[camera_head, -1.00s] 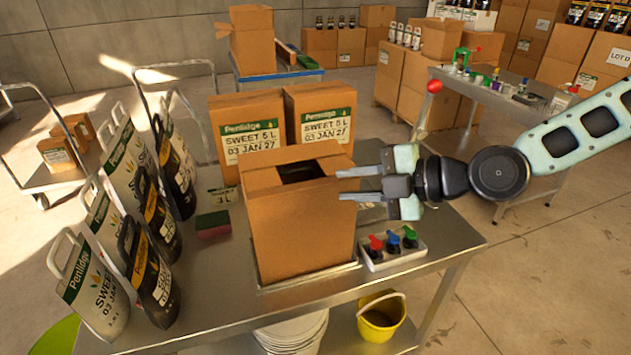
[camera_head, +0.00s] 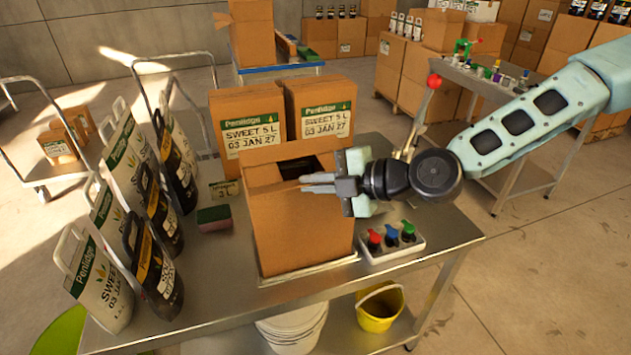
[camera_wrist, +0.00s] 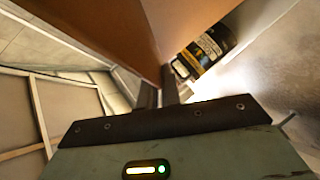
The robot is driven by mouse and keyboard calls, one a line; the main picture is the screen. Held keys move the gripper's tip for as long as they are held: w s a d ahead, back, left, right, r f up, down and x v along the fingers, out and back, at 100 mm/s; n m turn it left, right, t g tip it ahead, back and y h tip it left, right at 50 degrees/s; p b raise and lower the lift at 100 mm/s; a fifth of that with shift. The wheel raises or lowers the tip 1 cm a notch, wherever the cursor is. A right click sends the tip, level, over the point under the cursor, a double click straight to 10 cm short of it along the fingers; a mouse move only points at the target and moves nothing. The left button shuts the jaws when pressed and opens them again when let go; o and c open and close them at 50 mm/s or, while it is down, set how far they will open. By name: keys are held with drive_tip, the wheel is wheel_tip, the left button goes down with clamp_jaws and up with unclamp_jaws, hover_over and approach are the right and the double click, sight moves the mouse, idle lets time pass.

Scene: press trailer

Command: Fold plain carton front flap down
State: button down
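The plain carton (camera_head: 302,232) stands upright on the steel table, with no label on its front. Its top is partly open, with a dark gap (camera_head: 300,168) towards the back. The front panel's top edge runs below that gap; where the front flap starts is hard to tell. My gripper (camera_head: 318,184) comes from the right, its fingers at the carton's upper right front. The fingers lie close together and look shut, with no flap visible between them. In the wrist view, the fingertips (camera_wrist: 158,80) are beside brown cardboard (camera_wrist: 90,30); whether they touch it is unclear.
Two labelled cartons (camera_head: 250,130) stand right behind. Several jugs (camera_head: 105,265) line the left, with a sponge (camera_head: 214,219) between. A white block with coloured knobs (camera_head: 392,245) sits right of the carton, below my gripper. The table's right end is clear.

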drive_tip(key=shift+r, duration=0.2)
drive_tip(key=shift+w+a+r+m+g+h+p, duration=0.1)
drive_tip(key=shift+w+r+m+g+h+p, duration=0.3)
drive_tip(key=shift+p, duration=0.75)
drive_tip(key=g+p, duration=0.1)
drive_tip(key=r+m+g+p, duration=0.1)
drive_tip(key=shift+w+a+r+h+p, duration=0.2)
drive_tip(key=shift+w+h+p, duration=0.1)
drive_tip(key=shift+w+h, duration=0.1)
drive_tip(key=shift+w+a+r+m+g+h+p, duration=0.1)
drive_tip(key=shift+w+r+m+g+h+p, duration=0.1)
drive_tip(key=shift+w+m+g+p, duration=0.25)
drive_tip(key=shift+w+a+r+m+g+h+p, duration=0.1)
drive_tip(key=shift+r+m+g+h+p, duration=0.2)
drive_tip(key=shift+g+p, duration=0.35)
drive_tip(key=shift+w+a+m+g+h+p, duration=0.15)
drive_tip(key=shift+w+m+g+h+p, duration=0.25)
drive_tip(key=shift+w+m+g+p, duration=0.3)
drive_tip(key=shift+w+a+f+m+g+h+b, duration=0.4)
drive_tip(key=shift+w+m+g+b, duration=0.6)
drive_tip(key=shift+g, duration=0.65)
drive_tip(key=shift+w+a+f+m+g+h+b, duration=0.2)
drive_tip(key=shift+w+f+m+g+b, duration=0.25)
drive_tip(key=shift+w+m+g+b, duration=0.95)
drive_tip(key=shift+w+a+f+m+g+h+b, duration=0.4)
drive_tip(key=shift+g+b, duration=0.5)
drive_tip(key=shift+g, duration=1.05)
drive_tip(key=shift+w+d, duration=0.15)
